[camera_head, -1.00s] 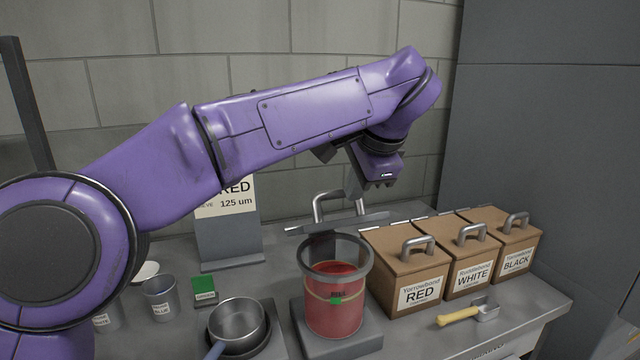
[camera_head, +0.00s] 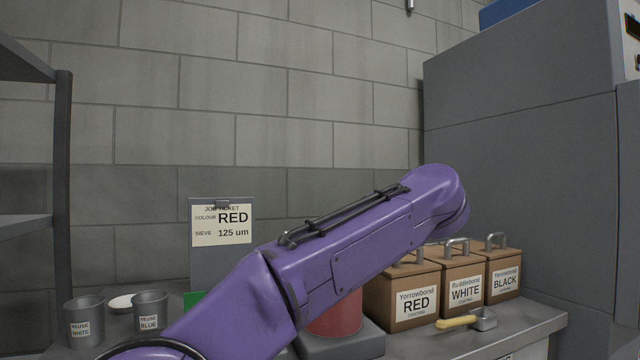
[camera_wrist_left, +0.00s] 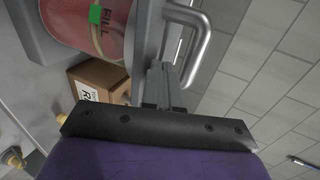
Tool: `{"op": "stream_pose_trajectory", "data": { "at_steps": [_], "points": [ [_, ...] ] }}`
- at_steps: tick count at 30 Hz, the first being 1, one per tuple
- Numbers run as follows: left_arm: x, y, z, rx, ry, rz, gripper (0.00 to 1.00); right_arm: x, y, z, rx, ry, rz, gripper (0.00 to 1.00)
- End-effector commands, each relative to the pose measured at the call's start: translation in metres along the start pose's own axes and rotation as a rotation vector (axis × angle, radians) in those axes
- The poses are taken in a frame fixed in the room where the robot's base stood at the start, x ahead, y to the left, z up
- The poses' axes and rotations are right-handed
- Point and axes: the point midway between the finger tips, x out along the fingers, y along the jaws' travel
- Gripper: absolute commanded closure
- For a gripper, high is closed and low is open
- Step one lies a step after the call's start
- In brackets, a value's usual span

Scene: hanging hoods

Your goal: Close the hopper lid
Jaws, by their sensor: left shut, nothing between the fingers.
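The red hopper (camera_head: 335,318) stands on a grey base, its upper part hidden behind my left arm in the head view. In the left wrist view the hopper (camera_wrist_left: 85,22) shows red with a green mark and a FILL label. The lid's bent metal handle (camera_wrist_left: 201,45) stands out from the grey lid and rim area; I cannot tell whether the lid lies flush. My left gripper (camera_wrist_left: 162,80) is shut and empty, its fingers beside the handle; whether they touch it is unclear. In the head view the gripper is hidden. My right gripper is out of view.
Brown lidded boxes labelled RED (camera_head: 415,305), WHITE (camera_head: 465,291) and BLACK (camera_head: 504,282) stand right of the hopper. A yellow-handled scoop (camera_head: 465,321) lies before them. Grey cups (camera_head: 150,312) and a job ticket stand (camera_head: 222,235) are at left. A tall grey cabinet (camera_head: 525,170) bounds the right.

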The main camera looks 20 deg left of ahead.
Motion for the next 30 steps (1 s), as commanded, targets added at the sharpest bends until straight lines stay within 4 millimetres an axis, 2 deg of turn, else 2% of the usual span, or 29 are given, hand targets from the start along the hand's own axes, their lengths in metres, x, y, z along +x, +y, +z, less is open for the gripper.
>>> {"op": "stream_pose_trajectory", "data": {
  "at_steps": [1,5,20,23,26,28,29,30],
  "points": [
    [0.002,0.006,-0.001,0.0,0.001,0.0,1.0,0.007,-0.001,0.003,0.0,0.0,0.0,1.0],
    [0.002,0.007,-0.001,0.001,0.001,0.001,1.0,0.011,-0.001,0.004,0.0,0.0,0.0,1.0],
    [0.001,0.01,-0.003,0.003,0.003,0.011,1.0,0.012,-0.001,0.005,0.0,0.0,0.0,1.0],
    [-0.002,0.003,-0.002,0.003,0.002,0.011,1.0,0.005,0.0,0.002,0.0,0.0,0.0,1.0],
    [-0.009,-0.019,0.001,0.0,-0.002,0.007,1.0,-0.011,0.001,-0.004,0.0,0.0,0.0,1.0],
    [-0.015,-0.041,0.004,-0.005,-0.007,0.003,1.0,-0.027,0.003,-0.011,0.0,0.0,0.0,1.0],
    [-0.019,-0.042,0.005,-0.004,-0.007,0.0,1.0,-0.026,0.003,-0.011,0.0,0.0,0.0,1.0],
    [-0.03,-0.031,0.004,-0.001,-0.006,-0.003,1.0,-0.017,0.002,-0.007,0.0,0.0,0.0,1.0]
  ]
}}
